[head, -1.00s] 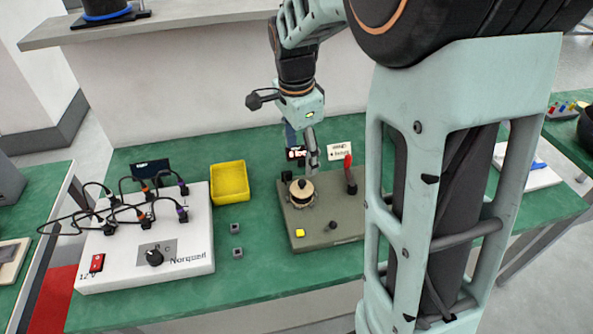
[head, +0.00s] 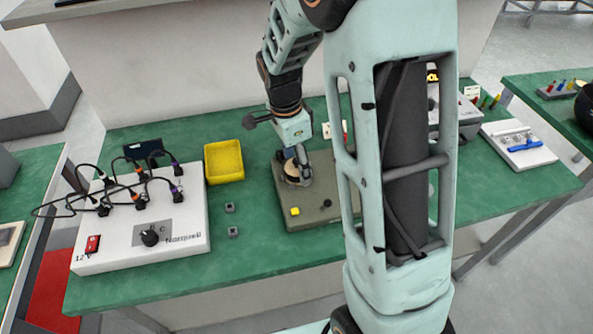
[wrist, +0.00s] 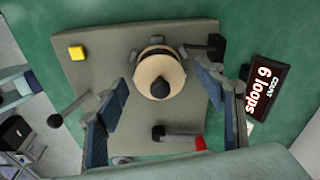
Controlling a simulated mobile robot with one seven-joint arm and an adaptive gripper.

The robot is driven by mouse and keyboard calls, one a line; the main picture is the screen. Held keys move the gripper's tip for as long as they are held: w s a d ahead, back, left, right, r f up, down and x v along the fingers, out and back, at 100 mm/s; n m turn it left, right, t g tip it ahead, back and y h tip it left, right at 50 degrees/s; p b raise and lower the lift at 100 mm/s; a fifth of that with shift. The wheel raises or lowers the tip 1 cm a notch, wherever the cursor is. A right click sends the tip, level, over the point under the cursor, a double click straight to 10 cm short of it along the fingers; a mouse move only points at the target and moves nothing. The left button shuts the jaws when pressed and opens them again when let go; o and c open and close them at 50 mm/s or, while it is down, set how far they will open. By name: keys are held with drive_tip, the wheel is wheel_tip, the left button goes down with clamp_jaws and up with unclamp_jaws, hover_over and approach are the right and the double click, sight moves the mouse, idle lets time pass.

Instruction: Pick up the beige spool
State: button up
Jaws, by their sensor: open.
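The beige spool (wrist: 153,75) stands on a grey-green winder base (wrist: 110,55) in the wrist view, with a black knob on its top and grey tabs around its rim. In the head view the spool (head: 291,171) is partly hidden by my gripper (head: 297,163). In the wrist view my gripper (wrist: 165,103) is open above the base, its two blue-padded fingers on either side of the spool. The left finger is close to the spool's edge; I cannot tell whether it touches.
A yellow button (wrist: 77,52), a black-knobbed lever (wrist: 175,133) and a display reading "6 loops" (wrist: 267,88) are near the spool.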

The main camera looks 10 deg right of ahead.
drive_tip(key=shift+f, duration=0.3)
drive_tip(key=c, duration=1.3)
drive_tip(key=shift+r, duration=0.15)
